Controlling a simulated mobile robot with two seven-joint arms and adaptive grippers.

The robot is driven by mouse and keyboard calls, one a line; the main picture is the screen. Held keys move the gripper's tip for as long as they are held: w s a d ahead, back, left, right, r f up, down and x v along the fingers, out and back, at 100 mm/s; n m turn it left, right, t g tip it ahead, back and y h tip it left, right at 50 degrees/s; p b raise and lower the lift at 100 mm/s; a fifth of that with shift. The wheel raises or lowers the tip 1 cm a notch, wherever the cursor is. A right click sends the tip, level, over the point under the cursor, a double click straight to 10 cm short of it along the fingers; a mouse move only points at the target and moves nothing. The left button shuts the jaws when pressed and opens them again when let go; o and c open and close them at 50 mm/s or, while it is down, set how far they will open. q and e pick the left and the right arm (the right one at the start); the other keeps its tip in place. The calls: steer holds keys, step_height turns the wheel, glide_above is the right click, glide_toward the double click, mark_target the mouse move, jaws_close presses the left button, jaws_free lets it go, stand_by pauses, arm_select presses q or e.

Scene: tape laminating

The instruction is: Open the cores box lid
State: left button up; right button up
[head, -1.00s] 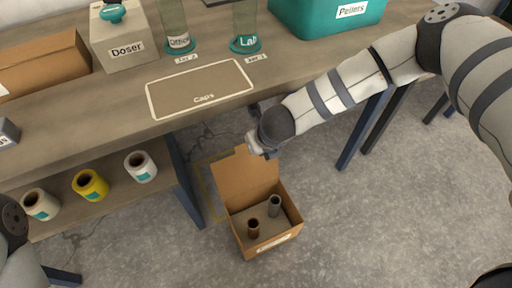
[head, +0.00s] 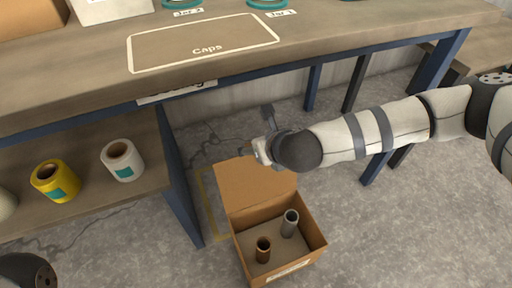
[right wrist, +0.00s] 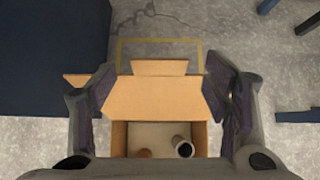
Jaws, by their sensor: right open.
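The cores box (head: 312,246) is an open cardboard box on the floor, and its inside shows. Its lid (head: 250,188) stands raised at the back edge; the lid also shows in the right wrist view (right wrist: 155,98). Inside are a brown core (head: 263,249) and a grey core (head: 290,223). My right gripper (head: 267,132) is by the lid's upper right edge. In the right wrist view its fingers (right wrist: 160,88) are wide apart, one on each side of the lid, with nothing clearly held. My left gripper is out of view.
The workbench (head: 80,97) with its Caps outline stands behind and left of the box. A lower shelf (head: 100,205) holds a yellow roll (head: 55,182) and a white roll (head: 122,161). A blue bench leg (head: 180,185) stands left of the box.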

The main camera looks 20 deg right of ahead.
steer(key=shift+b+x, duration=0.3)
steer(key=shift+x, duration=0.85)
jaws_close()
steer(key=s+p, duration=0.4)
steer(key=s, duration=0.1)
steer(key=shift+s+d+r, duration=0.1)
steer(key=shift+s, duration=0.15)
